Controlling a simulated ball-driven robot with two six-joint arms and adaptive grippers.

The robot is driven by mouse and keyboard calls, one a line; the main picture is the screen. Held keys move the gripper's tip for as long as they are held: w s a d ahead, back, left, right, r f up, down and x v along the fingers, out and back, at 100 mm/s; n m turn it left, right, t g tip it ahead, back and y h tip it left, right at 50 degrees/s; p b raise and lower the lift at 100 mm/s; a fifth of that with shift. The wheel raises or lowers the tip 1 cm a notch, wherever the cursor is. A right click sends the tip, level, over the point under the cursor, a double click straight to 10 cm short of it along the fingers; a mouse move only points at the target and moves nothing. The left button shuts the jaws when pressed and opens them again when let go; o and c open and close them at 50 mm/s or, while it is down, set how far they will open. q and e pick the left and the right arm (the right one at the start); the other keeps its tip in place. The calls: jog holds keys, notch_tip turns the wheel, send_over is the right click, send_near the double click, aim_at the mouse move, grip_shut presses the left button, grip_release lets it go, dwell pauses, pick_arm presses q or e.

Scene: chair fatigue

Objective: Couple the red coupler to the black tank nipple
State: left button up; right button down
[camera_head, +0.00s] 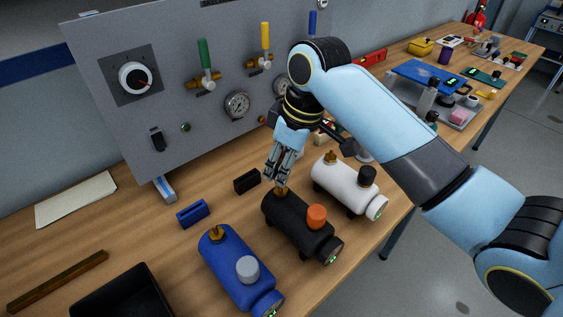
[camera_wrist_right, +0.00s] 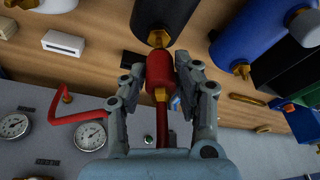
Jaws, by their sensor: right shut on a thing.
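My right gripper (camera_head: 278,180) is just above the back end of the black tank (camera_head: 292,224). In the right wrist view its fingers (camera_wrist_right: 160,82) are shut on the red coupler (camera_wrist_right: 159,68), with a red hose (camera_wrist_right: 161,128) running back from its brass end. The black tank (camera_wrist_right: 168,12) and its brass nipple (camera_wrist_right: 158,38) are straight ahead of the coupler. The coupler's front is very close to the nipple and roughly in line; I cannot tell whether they touch. In the head view the fingers hide the coupler. My left gripper is not in view.
A blue tank (camera_head: 232,270) and a white tank (camera_head: 345,190) flank the black one closely. A black block (camera_head: 247,181) and a blue block (camera_head: 193,213) lie behind. The grey panel (camera_head: 200,125) with gauges and valves stands at the back. A black bin (camera_head: 122,295) is at front left.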

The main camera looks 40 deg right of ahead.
jog(key=shift+f, duration=1.45)
dwell(0.3)
jog(key=c, duration=0.9)
grip_release()
jog(key=shift+r, duration=0.1)
jog(key=v, duration=1.2)
